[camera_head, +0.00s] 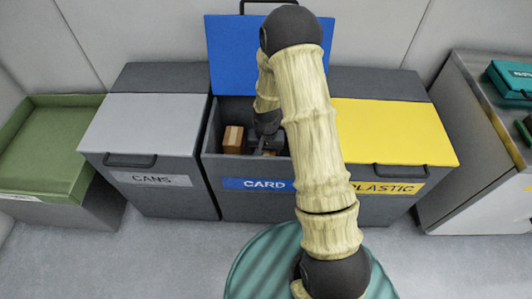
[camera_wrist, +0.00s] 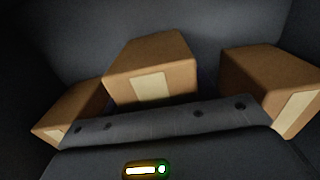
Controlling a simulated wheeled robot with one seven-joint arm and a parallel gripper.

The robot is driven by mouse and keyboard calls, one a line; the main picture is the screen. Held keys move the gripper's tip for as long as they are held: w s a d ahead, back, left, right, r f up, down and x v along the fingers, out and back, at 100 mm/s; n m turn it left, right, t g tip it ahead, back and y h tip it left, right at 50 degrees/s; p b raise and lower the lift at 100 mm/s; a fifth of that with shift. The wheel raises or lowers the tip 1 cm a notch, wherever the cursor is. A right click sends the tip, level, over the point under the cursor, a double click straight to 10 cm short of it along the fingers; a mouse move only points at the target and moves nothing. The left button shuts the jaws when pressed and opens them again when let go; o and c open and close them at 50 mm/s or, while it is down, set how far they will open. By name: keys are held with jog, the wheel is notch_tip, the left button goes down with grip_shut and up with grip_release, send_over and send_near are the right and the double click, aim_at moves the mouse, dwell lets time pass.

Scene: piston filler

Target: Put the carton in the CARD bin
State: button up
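The CARD bin (camera_head: 212,150) stands in the middle with its blue lid (camera_head: 228,50) raised. My arm reaches down into it, and my gripper (camera_head: 268,146) is inside the opening, partly hidden by my arm. A brown carton with a pale label (camera_head: 233,139) lies in the bin left of my gripper. A bit of brown shows below the gripper. The wrist view shows a left carton (camera_wrist: 72,112), a middle carton (camera_wrist: 150,68) and a right carton (camera_wrist: 265,80) beyond the grey gripper bar (camera_wrist: 160,124). My fingertips are not clear, and I cannot tell whether they touch a carton.
The grey CANS bin (camera_head: 140,120) stands left and the yellow PLASTIC bin (camera_head: 395,130) right, both with lids shut. A green tray (camera_head: 50,145) is at far left. A metal counter (camera_head: 480,125) with teal boxes is at right. The bin walls surround my gripper closely.

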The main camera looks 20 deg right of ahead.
jog(key=o, duration=0.4)
jog(key=shift+c, duration=0.2)
jog(key=shift+r, duration=0.1)
notch_tip(320, 180, up, 12)
jog(key=p, duration=0.6)
jog(key=shift+r, duration=0.25)
jog(key=s+r+n+t, duration=0.2)
jog(key=s+r+n, duration=0.1)
jog(key=s+r, duration=1.1)
jog(key=shift+s+r+n+t, duration=0.3)
jog(key=shift+s+r, duration=0.1)
jog(key=shift+r, duration=0.35)
